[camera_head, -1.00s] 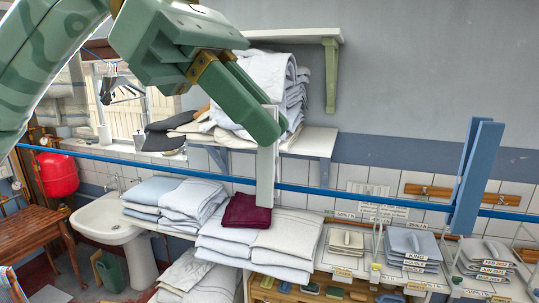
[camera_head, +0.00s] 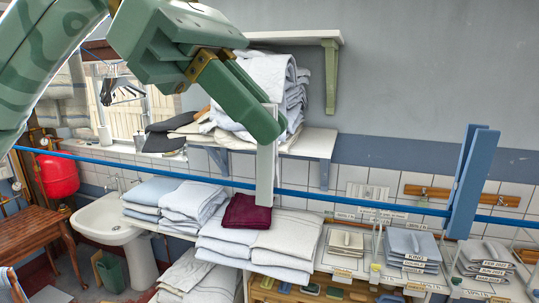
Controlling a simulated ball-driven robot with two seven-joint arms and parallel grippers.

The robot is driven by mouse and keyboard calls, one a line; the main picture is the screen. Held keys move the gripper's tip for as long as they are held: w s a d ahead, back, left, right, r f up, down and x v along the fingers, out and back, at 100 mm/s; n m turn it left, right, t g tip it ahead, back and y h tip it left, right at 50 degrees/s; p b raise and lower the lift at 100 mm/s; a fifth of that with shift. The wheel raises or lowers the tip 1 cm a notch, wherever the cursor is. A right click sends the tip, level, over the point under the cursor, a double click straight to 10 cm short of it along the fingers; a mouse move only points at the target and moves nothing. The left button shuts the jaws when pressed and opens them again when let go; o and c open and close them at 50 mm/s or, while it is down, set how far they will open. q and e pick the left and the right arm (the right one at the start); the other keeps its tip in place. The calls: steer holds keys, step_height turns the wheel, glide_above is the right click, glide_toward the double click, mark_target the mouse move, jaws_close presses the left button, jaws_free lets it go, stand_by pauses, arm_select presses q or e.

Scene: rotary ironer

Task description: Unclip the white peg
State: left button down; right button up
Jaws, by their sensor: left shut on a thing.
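The white peg (camera_head: 265,172) hangs upright across the blue line (camera_head: 322,196) near the middle of the head view. My left gripper (camera_head: 262,122) comes in from the upper left and is shut on the peg's upper end, hiding part of it. The peg's lower part overlaps the line in the picture; I cannot tell whether it still grips it. A blue peg (camera_head: 473,182) stands on the line at the right, slightly tilted. My right gripper is not in view.
Behind the line are folded linens (camera_head: 285,238), a dark red cloth (camera_head: 246,213), a wall shelf (camera_head: 312,145) with more linens, and a white sink (camera_head: 104,221) at the left. The upper right is bare wall.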

arm_select(q)
steer(key=shift+s+r+p, duration=0.15)
steer(key=shift+r+p, duration=0.5)
steer(key=shift+r, duration=0.3)
steer(key=shift+s+a+r, duration=0.1)
steer(key=shift+s+r, duration=0.05)
steer(key=shift+r, duration=0.45)
steer(key=shift+s+r, duration=0.1)
steer(key=shift+r, duration=0.5)
